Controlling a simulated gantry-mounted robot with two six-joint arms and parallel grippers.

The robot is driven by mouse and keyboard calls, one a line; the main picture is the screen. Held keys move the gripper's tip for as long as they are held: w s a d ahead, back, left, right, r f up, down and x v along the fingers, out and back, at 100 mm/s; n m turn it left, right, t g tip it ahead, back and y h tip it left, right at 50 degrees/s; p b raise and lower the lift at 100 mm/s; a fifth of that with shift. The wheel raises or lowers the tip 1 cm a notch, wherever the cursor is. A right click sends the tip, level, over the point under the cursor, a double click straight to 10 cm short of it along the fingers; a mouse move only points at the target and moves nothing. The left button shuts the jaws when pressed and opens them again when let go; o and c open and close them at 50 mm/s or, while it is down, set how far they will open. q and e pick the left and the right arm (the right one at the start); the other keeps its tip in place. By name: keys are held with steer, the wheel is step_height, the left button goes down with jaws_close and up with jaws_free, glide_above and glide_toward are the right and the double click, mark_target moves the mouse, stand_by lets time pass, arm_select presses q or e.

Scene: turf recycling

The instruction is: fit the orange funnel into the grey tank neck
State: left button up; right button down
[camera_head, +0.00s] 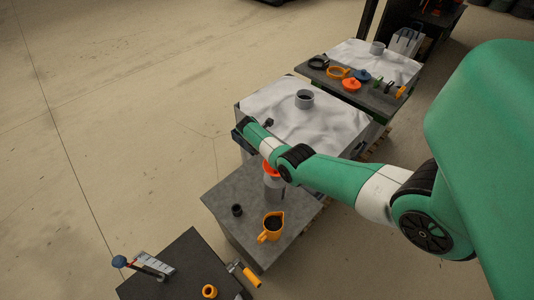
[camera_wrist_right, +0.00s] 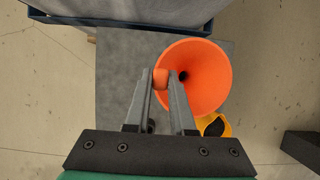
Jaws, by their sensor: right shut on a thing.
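The orange funnel (camera_wrist_right: 205,62) is seen from above in the right wrist view, with its wide mouth facing the camera. My right gripper (camera_wrist_right: 161,80) is shut on the small orange tab at the funnel's left rim. In the head view a sliver of the funnel (camera_head: 267,169) shows under my green right arm, above a grey bottle (camera_head: 274,187); I cannot tell whether they touch. The grey tank neck (camera_head: 304,97) stands open on top of the white-covered middle tank, apart from the funnel. My left gripper is not in view.
A grey table (camera_head: 230,190) holds an orange jug (camera_head: 272,226) and a small black ring (camera_head: 237,210). A dark bench (camera_head: 185,255) is at the front. Behind, a tray (camera_head: 375,97) of caps and rings stands beside another tank neck (camera_head: 377,47). Floor at left is clear.

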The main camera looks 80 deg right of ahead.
steer(key=c, duration=0.7)
jaws_free()
steer(key=shift+r, duration=0.1)
steer(key=shift+w+a+r+p, duration=0.1)
steer(key=shift+r+p, duration=0.25)
steer(key=shift+p, duration=0.05)
steer(key=p+v, duration=0.3)
steer(key=v, duration=0.7)
steer(key=shift+w+a+r, duration=0.1)
steer(key=shift+a+r, duration=0.05)
steer(key=shift+r, duration=0.15)
